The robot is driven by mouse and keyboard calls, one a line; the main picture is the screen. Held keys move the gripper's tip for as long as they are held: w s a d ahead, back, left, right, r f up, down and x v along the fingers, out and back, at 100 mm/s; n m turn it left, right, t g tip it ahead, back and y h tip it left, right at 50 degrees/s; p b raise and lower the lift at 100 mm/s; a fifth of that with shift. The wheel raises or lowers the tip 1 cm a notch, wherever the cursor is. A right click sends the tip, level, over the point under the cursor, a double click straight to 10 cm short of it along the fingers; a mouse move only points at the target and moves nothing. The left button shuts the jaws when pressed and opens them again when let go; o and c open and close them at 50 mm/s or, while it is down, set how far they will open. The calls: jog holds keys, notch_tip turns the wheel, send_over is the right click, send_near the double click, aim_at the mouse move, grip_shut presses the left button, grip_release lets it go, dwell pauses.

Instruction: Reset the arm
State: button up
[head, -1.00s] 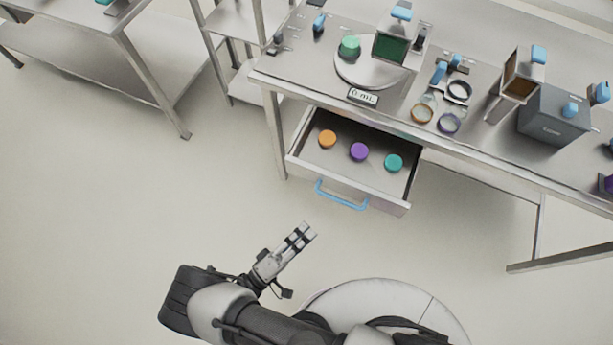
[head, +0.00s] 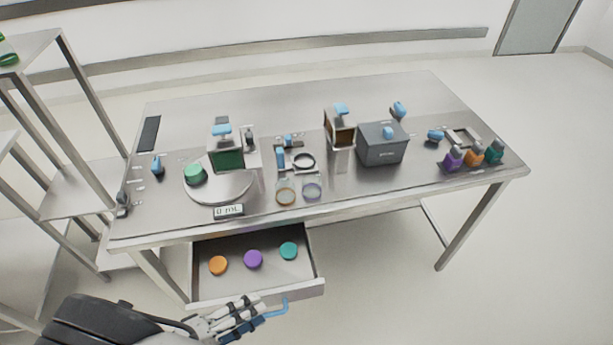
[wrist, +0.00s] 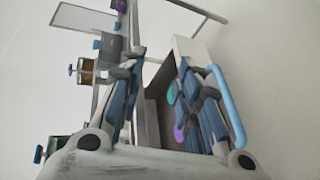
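My arm reaches in from the lower left of the head view, and my gripper (head: 250,312) is by the front of the open drawer. In the wrist view my gripper (wrist: 160,100) has its two blue-padded fingers apart with nothing held between them. The drawer (head: 312,286) holds an orange disc (head: 218,265), a purple disc (head: 253,259) and a teal disc (head: 288,250). Its blue handle (head: 277,310) is partly hidden by my gripper in the head view. In the wrist view the handle (wrist: 228,105) lies outside the right finger, and I cannot tell whether they touch.
The steel table (head: 400,100) carries a round plate (head: 232,190) with a green lid, a display (head: 229,211), rings, a grey box (head: 382,145) and several small coloured bottles (head: 474,154). A shelf rack (head: 80,190) stands at the left. The floor at the right is clear.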

jog(key=w+d+r+m+g+y, duration=0.3)
jog(key=d+r+g, duration=0.1)
jog(key=d+r, duration=0.35)
jog(key=w+d+r+m+g+y, duration=0.2)
jog(key=d+r+g, duration=0.35)
jog(key=r, duration=0.35)
jog(key=s+d+r+m+t+y, duration=0.1)
jog(key=s+d+r+t+y, duration=0.1)
jog(key=d+r, duration=0.3)
jog(key=s+d+r+m+t+y, duration=0.2)
jog(key=s+d+r+t+y, duration=0.1)
jog(key=d, duration=0.5)
notch_tip(320, 180, up, 2)
jog(key=shift+s+d+r+t+y, duration=0.1)
jog(key=shift+s+d+t+y, duration=0.3)
jog(key=shift+s+y, duration=0.55)
